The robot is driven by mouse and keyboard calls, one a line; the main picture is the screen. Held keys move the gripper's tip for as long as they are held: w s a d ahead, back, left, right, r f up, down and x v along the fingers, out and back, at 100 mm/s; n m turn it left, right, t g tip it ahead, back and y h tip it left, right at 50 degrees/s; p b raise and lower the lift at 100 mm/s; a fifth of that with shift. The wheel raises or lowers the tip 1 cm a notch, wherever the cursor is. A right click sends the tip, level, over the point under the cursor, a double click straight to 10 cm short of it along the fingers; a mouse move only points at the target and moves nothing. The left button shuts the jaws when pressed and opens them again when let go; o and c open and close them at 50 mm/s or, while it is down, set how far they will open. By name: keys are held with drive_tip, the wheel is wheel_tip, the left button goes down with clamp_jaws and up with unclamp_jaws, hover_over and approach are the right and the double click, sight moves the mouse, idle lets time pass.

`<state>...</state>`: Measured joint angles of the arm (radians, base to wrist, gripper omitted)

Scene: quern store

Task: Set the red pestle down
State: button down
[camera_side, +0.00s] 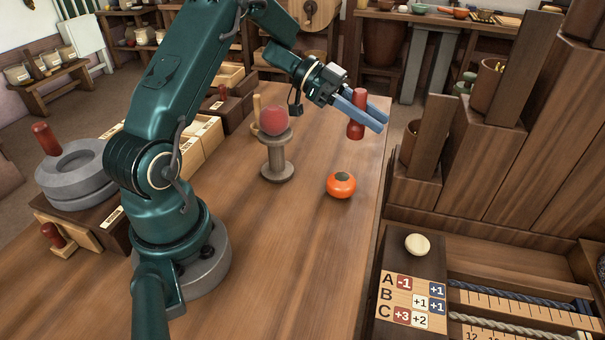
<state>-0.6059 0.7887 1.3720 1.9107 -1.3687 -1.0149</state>
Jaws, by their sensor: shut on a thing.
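The red pestle (357,110) is a short dark-red piece, upright between the blue fingers of my gripper (362,112). My gripper is shut on it and holds it above the table, near the right edge. The gap between its base and the wooden table (310,255) is open air, with the orange fruit lower down in the picture. Another red pestle-like piece (43,138) stands at the grey stone quern (78,170) on the left, and a further one (53,235) sits low on a small wooden holder.
An orange persimmon-like fruit (341,185) lies on the table below my gripper. Wooden boxes (203,135) line the left. A scoreboard (412,301) and tall wooden blocks (500,130) stand at right. The front table is clear.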

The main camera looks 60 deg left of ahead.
drive_tip(key=a+f+n+t+y, duration=0.1)
drive_tip(key=a, duration=0.3)
drive_tip(key=a+f+n+t+y, duration=0.1)
drive_tip(key=a+f, duration=0.1)
drive_tip(key=a, duration=0.2)
drive_tip(key=a+f+n+t+y, duration=0.1)
drive_tip(key=a+f+n, duration=0.1)
drive_tip(key=a, duration=0.2)
drive_tip(key=shift+a, duration=0.15)
drive_tip(key=shift+f, duration=2.2)
drive_tip(key=c, duration=0.6)
unclamp_jaws()
drive_tip(key=shift+f, duration=0.1)
